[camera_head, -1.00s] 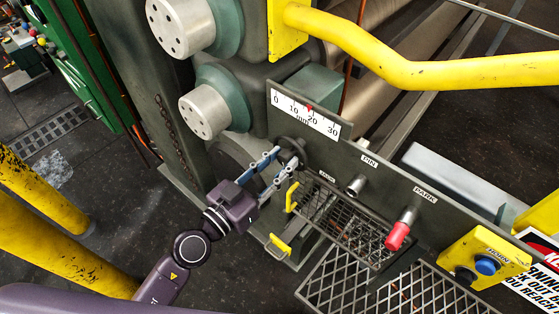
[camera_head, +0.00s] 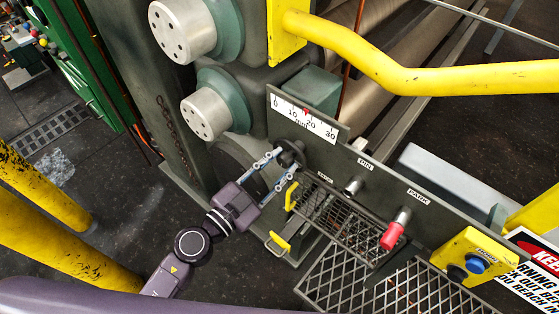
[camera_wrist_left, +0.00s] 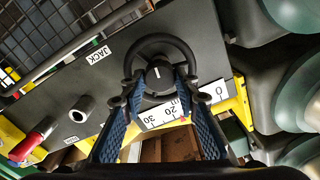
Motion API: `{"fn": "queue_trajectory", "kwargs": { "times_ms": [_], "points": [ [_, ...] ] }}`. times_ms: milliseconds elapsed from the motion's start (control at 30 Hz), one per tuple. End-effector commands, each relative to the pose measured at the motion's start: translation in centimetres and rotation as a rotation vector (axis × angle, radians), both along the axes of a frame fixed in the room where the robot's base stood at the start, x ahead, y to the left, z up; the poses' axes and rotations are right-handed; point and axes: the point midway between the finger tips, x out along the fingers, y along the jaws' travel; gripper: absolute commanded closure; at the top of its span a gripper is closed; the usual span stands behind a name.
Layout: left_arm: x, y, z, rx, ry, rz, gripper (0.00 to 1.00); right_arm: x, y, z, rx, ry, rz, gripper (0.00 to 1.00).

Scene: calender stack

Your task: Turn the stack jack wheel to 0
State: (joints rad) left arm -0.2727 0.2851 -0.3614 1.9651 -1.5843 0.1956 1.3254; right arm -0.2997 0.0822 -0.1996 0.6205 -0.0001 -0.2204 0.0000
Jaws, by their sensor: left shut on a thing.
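The jack wheel (camera_head: 293,150) is a dark handwheel on the grey panel, below the white scale plate (camera_head: 303,116) marked 0 to 30 mm. The scale's red pointer (camera_head: 306,112) stands between 10 and 20. My left gripper (camera_head: 284,160) comes from the lower left, shut on the wheel. In the left wrist view, the wheel (camera_wrist_left: 159,76) shows its round rim and a hub with a white mark; the blue-padded fingers of the left gripper (camera_wrist_left: 160,88) lie on either side of the hub. My right gripper is not in view.
A pin knob (camera_head: 353,186) and a red park handle (camera_head: 394,232) stick out along the panel. A yellow button box (camera_head: 462,256) is at the right. Mesh grating (camera_head: 350,285) lies below. Yellow posts (camera_head: 45,195) stand at the left, a yellow pipe (camera_head: 400,72) above.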

Motion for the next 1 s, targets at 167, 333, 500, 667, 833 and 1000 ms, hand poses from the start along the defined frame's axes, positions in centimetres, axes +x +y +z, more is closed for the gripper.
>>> {"fn": "queue_trajectory", "kwargs": {
  "times_ms": [167, 333, 500, 667, 833, 1000],
  "points": [
    [0.03, 0.01, 0.09, 0.062, -0.046, 0.001, 0.96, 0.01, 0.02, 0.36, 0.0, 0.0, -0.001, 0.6],
    [0.03, 0.0, 0.06, 0.096, -0.07, 0.001, 0.96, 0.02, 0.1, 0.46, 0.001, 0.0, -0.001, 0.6],
    [0.03, 0.0, 0.04, 0.107, -0.079, 0.0, 0.96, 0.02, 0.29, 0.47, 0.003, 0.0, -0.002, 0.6],
    [0.02, -0.01, 0.04, 0.108, -0.08, 0.0, 0.96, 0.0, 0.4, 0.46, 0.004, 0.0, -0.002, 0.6],
    [0.02, -0.01, 0.04, 0.108, -0.08, 0.0, 0.69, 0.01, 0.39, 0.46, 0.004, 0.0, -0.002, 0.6],
    [0.01, -0.02, 0.02, 0.107, -0.079, 0.0, 0.54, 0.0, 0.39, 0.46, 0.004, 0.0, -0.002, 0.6]
  ]
}}
